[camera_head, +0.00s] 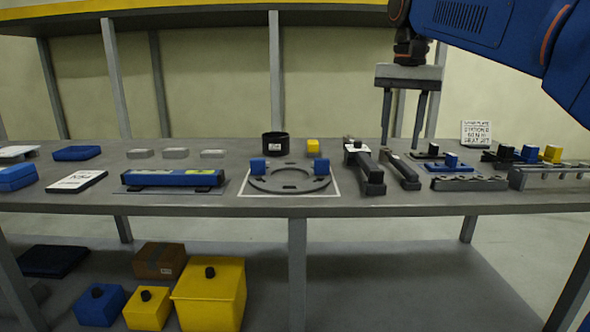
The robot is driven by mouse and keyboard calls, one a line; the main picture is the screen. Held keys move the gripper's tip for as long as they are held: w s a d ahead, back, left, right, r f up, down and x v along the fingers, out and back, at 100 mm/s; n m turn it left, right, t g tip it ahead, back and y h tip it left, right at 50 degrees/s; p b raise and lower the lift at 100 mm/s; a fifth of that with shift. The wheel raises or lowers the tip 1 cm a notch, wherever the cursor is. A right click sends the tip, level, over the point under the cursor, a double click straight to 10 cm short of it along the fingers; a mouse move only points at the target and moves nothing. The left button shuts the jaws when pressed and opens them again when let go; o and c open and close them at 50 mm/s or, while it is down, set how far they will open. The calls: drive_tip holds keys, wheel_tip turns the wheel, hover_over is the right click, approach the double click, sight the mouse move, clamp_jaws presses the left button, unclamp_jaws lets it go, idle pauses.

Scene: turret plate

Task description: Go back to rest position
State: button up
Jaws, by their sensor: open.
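My gripper (401,146) points down at the right of centre, with its two fingers apart and nothing between them. It hangs over the right part of the grey workbench (250,205); how far its tips are above the bench top is hard to tell. The grey turret plate ring (290,184) lies flat on a white-outlined mat at the middle of the bench. Two blue blocks (257,166) (321,167) sit on the ring's left and right sides. My gripper is to the right of the ring and apart from it.
Two dark long tools (370,178) (403,174) lie below my gripper. A black cup (275,143) and a yellow block (312,146) stand behind the ring. A sign (476,132) and a rack (555,173) stand right. Yellow boxes (212,297) are on the lower shelf. Posts carry an overhead shelf.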

drive_tip(key=s+d+f+n+t, duration=0.2)
drive_tip(key=s+d+f, duration=0.1)
drive_tip(key=s+f, duration=0.9)
drive_tip(key=s+d+f+n+t, duration=0.2)
drive_tip(key=s+f, duration=1.1)
drive_tip(key=f, duration=0.8)
drive_tip(key=shift+s+d+n, duration=0.3)
drive_tip(key=shift+d, duration=0.15)
